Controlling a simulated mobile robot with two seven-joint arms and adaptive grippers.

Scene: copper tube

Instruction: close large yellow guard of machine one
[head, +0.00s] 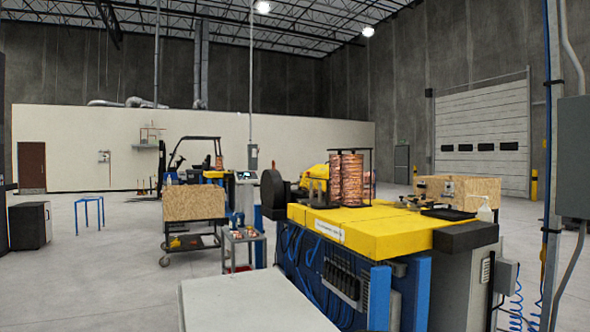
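A large machine with a blue frame (318,275) stands right of centre in the head view. Broad yellow panels (385,231) cover its top and look flat. A label is on the side edge of the panels, too small to read. I cannot tell which panel is the large guard, or whether this is machine one. Neither of my grippers is in view.
Copper coils (347,180) stand on the machine in a dark rack. A pale grey flat surface (255,302) lies in front. A small cart (243,240) and a wooden crate (193,203) are to the left. A blue stool (89,212) stands on open floor farther left. A pole rises at right.

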